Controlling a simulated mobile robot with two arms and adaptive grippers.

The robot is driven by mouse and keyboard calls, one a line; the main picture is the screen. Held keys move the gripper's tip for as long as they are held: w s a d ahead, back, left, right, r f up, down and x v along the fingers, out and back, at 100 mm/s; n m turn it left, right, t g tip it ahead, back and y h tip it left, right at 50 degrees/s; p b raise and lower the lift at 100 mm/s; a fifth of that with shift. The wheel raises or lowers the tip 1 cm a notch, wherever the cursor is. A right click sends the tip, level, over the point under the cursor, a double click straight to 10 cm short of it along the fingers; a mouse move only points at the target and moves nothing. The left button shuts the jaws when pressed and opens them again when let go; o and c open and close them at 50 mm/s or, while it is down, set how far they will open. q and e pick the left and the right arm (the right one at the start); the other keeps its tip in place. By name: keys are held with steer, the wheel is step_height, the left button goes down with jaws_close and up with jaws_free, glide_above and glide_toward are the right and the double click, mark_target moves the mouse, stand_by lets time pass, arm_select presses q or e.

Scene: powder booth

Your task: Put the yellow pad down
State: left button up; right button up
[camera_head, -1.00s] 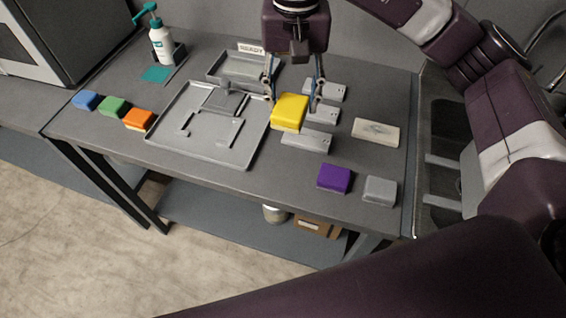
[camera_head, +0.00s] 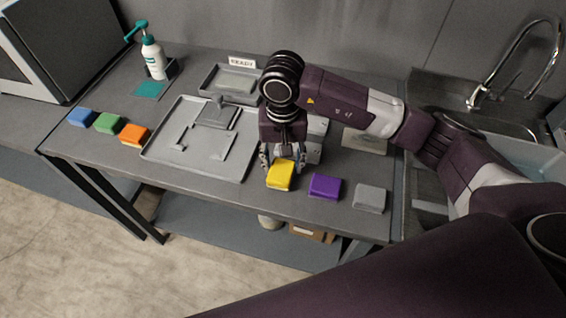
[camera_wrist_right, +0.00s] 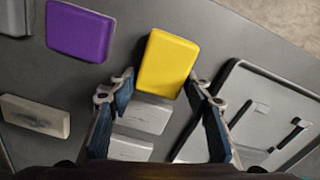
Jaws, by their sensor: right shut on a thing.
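The yellow pad (camera_head: 280,176) is at the front part of the grey table (camera_head: 225,197), left of the purple pad (camera_head: 325,186). My right gripper (camera_head: 282,161) is shut on it, with one finger at each side. In the right wrist view, the yellow pad (camera_wrist_right: 168,64) sits between the two fingertips (camera_wrist_right: 161,84). The purple pad (camera_wrist_right: 80,31) is apart from it there. I cannot tell whether the yellow pad touches the table. My left gripper is not in view.
A grey pad (camera_head: 369,198) lies right of the purple pad. Orange (camera_head: 134,134), green (camera_head: 109,123) and blue (camera_head: 82,117) pads line the left front. A large grey tray (camera_head: 216,168) is left of my gripper. A pale block (camera_head: 364,142) lies behind, partly covered by my arm.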

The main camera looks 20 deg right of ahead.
mark_target(283, 164)
steer(key=shift+f, duration=0.8)
steer(key=o, duration=1.6)
steer(key=shift+r, duration=0.35)
step_height(283, 164, up, 10)
steer(key=b, duration=0.3)
steer(key=shift+r+b, duration=0.25)
steer(key=shift+b, duration=0.05)
steer(key=shift+r, duration=0.6)
